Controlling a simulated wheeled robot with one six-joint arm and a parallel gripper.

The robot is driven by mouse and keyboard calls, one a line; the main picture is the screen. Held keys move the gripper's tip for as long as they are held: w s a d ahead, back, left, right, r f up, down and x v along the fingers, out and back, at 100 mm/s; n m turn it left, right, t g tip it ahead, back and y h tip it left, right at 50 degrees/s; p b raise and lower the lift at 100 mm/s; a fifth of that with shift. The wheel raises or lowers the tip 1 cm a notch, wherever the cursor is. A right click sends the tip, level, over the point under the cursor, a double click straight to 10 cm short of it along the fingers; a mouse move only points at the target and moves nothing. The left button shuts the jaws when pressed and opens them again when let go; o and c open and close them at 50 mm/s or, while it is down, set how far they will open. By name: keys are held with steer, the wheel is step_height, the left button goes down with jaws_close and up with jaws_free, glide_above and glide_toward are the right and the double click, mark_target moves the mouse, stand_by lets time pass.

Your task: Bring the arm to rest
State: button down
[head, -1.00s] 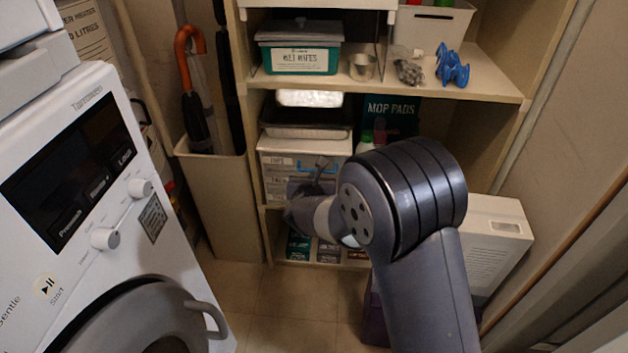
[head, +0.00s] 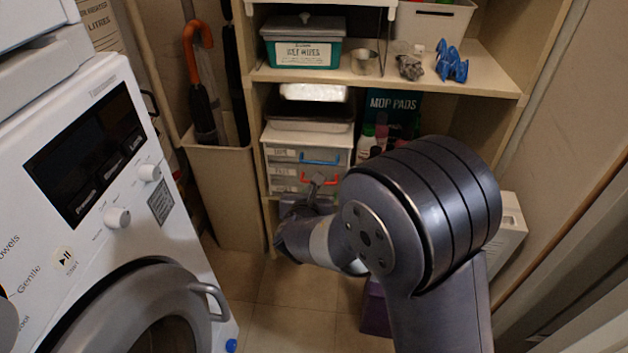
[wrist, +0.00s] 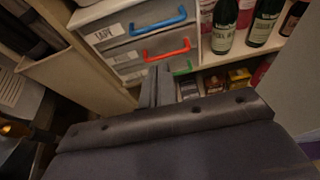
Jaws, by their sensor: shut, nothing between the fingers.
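My gripper (head: 318,186) is in front of the lower shelves in the head view, partly hidden behind my own arm. In the wrist view my gripper (wrist: 155,86) has its fingers together, with nothing between them. It points toward a small drawer unit (head: 290,140) with blue and red handles. The drawer unit also shows in the wrist view (wrist: 110,52), with a green handle lower down. I cannot tell from these views whether the fingers touch the drawer front.
A washing machine (head: 150,225) stands at the left. A beige bin (head: 225,195) holds umbrellas beside the shelf unit (head: 480,82). Dark bottles (wrist: 225,25) stand right of the drawers. A purple box (head: 375,312) is on the floor. Open floor (head: 285,300) lies between machine and shelves.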

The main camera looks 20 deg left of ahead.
steer(key=shift+v, duration=1.45)
steer(key=r+b+x, duration=0.1)
steer(key=x, duration=1.2)
steer(key=shift+w+r, duration=0.3)
steer(key=shift+w, duration=0.15)
